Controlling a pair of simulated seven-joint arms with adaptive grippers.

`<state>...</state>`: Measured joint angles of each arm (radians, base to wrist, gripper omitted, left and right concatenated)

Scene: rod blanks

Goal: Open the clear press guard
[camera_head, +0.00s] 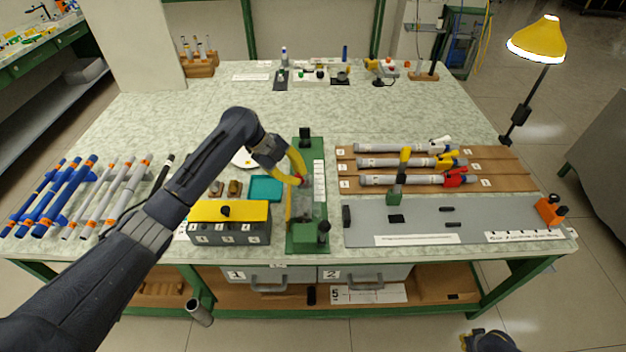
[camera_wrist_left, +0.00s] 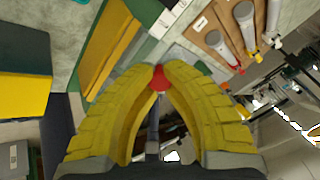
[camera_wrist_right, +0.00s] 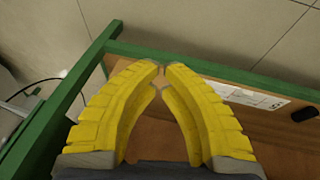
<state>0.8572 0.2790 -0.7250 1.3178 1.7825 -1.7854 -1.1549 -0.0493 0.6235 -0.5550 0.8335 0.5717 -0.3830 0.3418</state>
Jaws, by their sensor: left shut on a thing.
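The press (camera_head: 310,155) is a green base with a black post at each end, in the middle of the table. The clear guard (camera_head: 302,207) shows only faintly as a greyish pane over its front half; how far it is raised I cannot tell. My left gripper (camera_head: 303,181) is over the press, its yellow fingers shut on a red knob. The red knob (camera_wrist_left: 159,79) shows between the fingertips in the left wrist view. My right gripper (camera_wrist_right: 162,70) is low in front of the table, its fingertips together with nothing between them.
A grey box with a yellow lid (camera_head: 230,211) and a teal tray (camera_head: 266,189) stand left of the press. A wooden rack (camera_head: 415,153) with several rods and a grey plate (camera_head: 450,210) lie to its right. Blue and grey rods (camera_head: 65,200) lie far left.

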